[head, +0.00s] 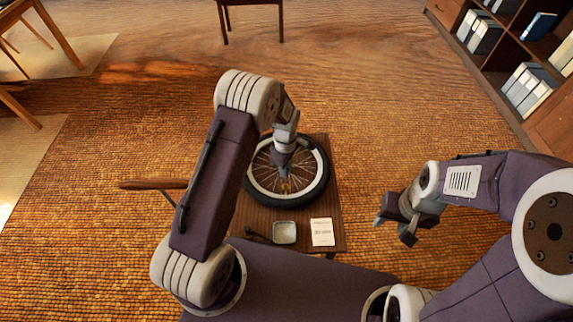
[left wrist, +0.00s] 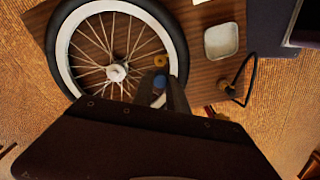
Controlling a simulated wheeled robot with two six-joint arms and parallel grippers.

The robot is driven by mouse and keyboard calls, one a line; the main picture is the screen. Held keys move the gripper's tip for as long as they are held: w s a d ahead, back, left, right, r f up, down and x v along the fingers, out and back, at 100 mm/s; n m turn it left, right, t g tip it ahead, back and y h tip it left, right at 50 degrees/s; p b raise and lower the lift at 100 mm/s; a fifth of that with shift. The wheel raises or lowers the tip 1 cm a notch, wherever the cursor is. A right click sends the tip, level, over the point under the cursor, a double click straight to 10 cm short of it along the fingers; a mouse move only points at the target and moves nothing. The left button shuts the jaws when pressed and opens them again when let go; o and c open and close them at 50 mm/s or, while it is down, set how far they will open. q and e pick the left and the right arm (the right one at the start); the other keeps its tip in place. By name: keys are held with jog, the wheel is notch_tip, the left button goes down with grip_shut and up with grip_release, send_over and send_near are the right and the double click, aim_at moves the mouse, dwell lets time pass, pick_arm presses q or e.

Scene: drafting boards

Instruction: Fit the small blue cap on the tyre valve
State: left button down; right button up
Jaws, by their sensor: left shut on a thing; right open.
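The bicycle wheel with its black tyre (head: 318,193) lies flat on the wooden board; it also shows in the left wrist view (left wrist: 180,38), with a pale rim and thin spokes. My left gripper (head: 283,172) reaches down over the wheel. In the left wrist view the small blue cap (left wrist: 159,82) sits at the fingertips, and the gripper is shut on it. A small brass-coloured piece (left wrist: 160,61) shows just beyond the cap, near the rim; I cannot tell whether it is the valve. Whether cap and valve touch is hidden. My right gripper (head: 398,228) is open and empty, right of the board.
A pale square dish (head: 284,232) and a printed white card (head: 321,232) lie on the board's near part (head: 270,214). A dark looped thing with a brown end (left wrist: 232,88) lies beside the dish. Shelves (head: 510,50) stand at the far right.

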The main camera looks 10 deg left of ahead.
pick_arm(q)
jog(key=shift+a+f+b, duration=0.2)
jog(key=shift+f+b, duration=0.2)
notch_tip(320, 180, down, 6)
jog(key=b, duration=0.5)
jog(key=shift+b, duration=0.4)
jog(key=shift+d, duration=0.1)
jog(key=shift+r, duration=0.1)
jog(key=shift+f+b, duration=0.5)
jog(key=shift+f, duration=0.8)
jog(key=c, duration=1.2)
grip_release()
jog(key=shift+c, duration=0.2)
